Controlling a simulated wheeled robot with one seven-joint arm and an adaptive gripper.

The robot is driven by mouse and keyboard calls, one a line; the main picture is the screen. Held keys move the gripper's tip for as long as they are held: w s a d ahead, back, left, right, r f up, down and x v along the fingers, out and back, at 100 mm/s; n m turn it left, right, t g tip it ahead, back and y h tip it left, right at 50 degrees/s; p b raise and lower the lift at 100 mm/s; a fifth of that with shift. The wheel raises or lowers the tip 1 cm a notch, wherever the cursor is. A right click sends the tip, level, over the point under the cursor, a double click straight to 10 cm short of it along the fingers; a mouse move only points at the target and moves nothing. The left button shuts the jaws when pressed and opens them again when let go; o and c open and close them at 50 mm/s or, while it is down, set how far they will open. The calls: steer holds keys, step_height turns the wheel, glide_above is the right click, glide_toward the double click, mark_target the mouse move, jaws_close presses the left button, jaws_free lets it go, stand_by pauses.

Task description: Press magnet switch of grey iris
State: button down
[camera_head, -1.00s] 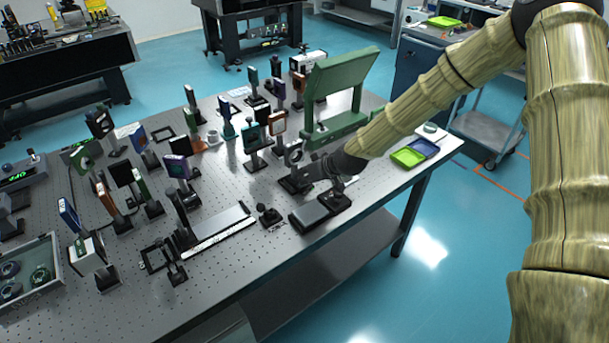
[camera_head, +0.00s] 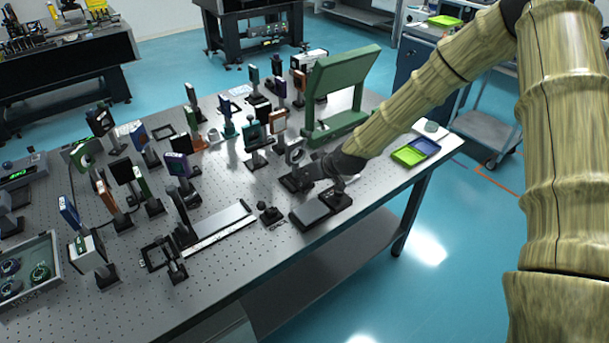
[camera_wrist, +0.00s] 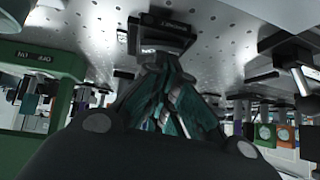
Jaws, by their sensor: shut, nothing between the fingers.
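The grey iris (camera_head: 295,154), a small grey ring on a post, stands on a black magnetic base (camera_head: 290,183) near the table's front edge, left of the green frame. My gripper (camera_head: 308,174) is shut and empty, low beside this base on its right. In the wrist view, my gripper's fingertips (camera_wrist: 164,58) meet close to the front of a black base (camera_wrist: 160,36) with small white lettering. I cannot tell whether they touch it. The switch itself is hidden by the fingers or too small to make out. The iris ring is not clear in the wrist view.
A green frame (camera_head: 346,75) stands right behind my gripper. A flat dark box (camera_head: 311,212) lies in front, and a small black mount (camera_head: 270,212) stands to its left. Green and blue trays (camera_head: 411,155) lie at right. Several optics mounts crowd the left.

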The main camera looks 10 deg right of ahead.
mark_target(298, 166)
steer(key=shift+w+d, duration=0.2)
steer(key=shift+d, duration=0.3)
steer(key=shift+r, duration=0.1)
step_height(298, 166, up, 4)
steer(key=shift+a+f+p, duration=0.1)
steer(key=shift+a+p, duration=0.05)
steer(key=shift+p, duration=0.95)
steer(key=a+b+v, duration=0.1)
steer(key=b+v, duration=0.2)
steer(key=v, duration=0.7)
steer(key=shift+s, duration=0.3)
